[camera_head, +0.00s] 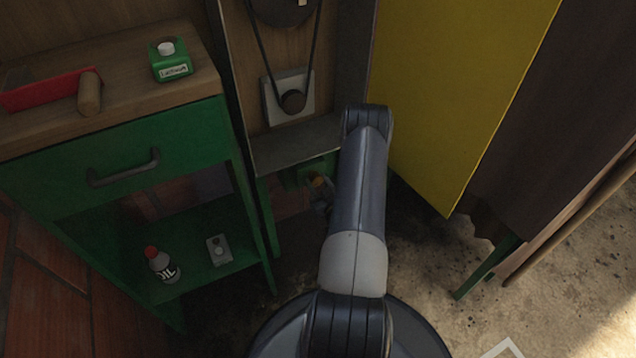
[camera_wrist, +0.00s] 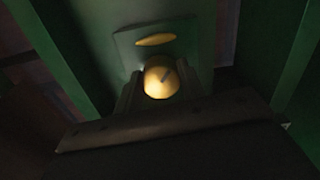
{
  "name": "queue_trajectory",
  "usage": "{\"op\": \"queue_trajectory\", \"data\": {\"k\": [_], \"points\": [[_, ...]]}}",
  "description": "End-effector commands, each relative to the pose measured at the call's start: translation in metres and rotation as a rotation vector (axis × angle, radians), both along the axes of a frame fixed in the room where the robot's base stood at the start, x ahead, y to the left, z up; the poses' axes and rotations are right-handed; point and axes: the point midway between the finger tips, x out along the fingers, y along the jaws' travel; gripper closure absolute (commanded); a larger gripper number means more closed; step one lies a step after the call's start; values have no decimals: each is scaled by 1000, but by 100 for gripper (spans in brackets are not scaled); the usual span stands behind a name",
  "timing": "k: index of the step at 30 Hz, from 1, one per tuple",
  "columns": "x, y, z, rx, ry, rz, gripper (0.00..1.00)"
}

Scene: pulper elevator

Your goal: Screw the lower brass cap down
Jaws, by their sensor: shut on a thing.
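The lower brass cap (camera_wrist: 160,80) is a round yellow knob in the wrist view, with a dark mark on its face. My gripper (camera_wrist: 158,90) is shut on it, with one dark finger on each side of the cap. The cap sits in front of a green plate (camera_wrist: 122,42) that has a flat yellow brass piece (camera_wrist: 155,39) above the cap. In the head view a small brass spot (camera_head: 318,181) shows at the green housing (camera_head: 296,178) under the machine. My arm hides much of that area, and I cannot tell which brass piece it is.
Green legs stand on both sides of the housing. A yellow panel (camera_head: 455,90) is to the right of my arm. A belt and pulley (camera_head: 292,101) are above.

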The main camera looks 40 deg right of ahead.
Motion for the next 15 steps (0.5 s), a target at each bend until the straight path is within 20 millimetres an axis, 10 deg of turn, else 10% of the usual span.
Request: {"op": "queue_trajectory", "data": {"k": [3,15], "points": [[0,0,0,-1,0,1,57],[0,0,0,-1,0,0,40]]}}
